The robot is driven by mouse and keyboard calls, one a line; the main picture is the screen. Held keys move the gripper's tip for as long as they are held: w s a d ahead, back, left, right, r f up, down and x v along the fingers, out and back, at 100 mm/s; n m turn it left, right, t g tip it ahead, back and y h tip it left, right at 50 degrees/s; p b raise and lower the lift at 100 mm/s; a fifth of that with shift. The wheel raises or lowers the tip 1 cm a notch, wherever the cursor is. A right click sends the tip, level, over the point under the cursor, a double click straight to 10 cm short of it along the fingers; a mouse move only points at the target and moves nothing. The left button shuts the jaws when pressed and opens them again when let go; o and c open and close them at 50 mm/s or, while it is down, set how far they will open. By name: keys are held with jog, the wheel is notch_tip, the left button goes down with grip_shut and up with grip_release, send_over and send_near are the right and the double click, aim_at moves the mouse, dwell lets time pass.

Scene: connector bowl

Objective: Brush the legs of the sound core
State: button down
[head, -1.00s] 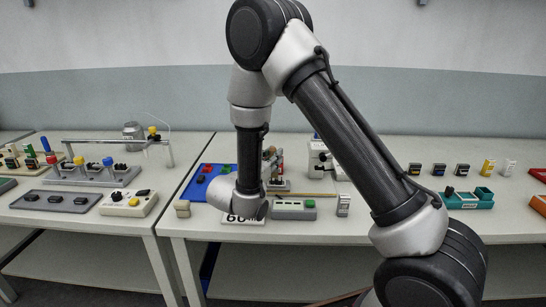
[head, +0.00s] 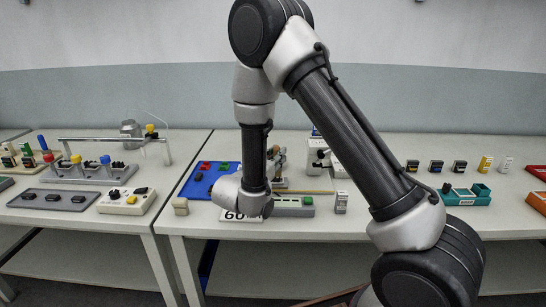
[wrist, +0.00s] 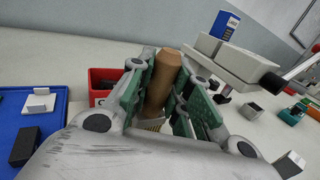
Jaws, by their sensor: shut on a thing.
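In the wrist view my gripper (wrist: 168,78) has its green-padded fingers closed on both sides of a brown wooden handle (wrist: 163,75). A pale, bristle-like strip shows low between the fingers, so this looks like the brush. In the head view my wrist hangs over the front of the middle table, and the fingers are hidden behind it. I cannot pick out the sound core or its legs for certain. Small black and white pieces (wrist: 38,102) lie on a blue tray (wrist: 62,103) at the left of the wrist view.
A red bin (wrist: 101,80) stands behind the fingers.

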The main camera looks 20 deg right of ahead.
jog(key=shift+s+d, duration=0.1)
jog(key=shift+d, duration=0.15)
jog(key=shift+a, duration=0.1)
jog(key=shift+w+a, duration=0.2)
jog(key=shift+a, duration=0.35)
jog(key=shift+w+a, duration=0.2)
jog(key=shift+a, duration=0.3)
jog(key=shift+d, duration=0.15)
jog(key=shift+s+d+f, duration=0.1)
jog(key=shift+s+d, duration=0.15)
jog(key=shift+d, duration=0.3)
jog(key=shift+s+d, duration=0.2)
jog(key=shift+d, duration=0.3)
jog(key=shift+a, duration=0.2)
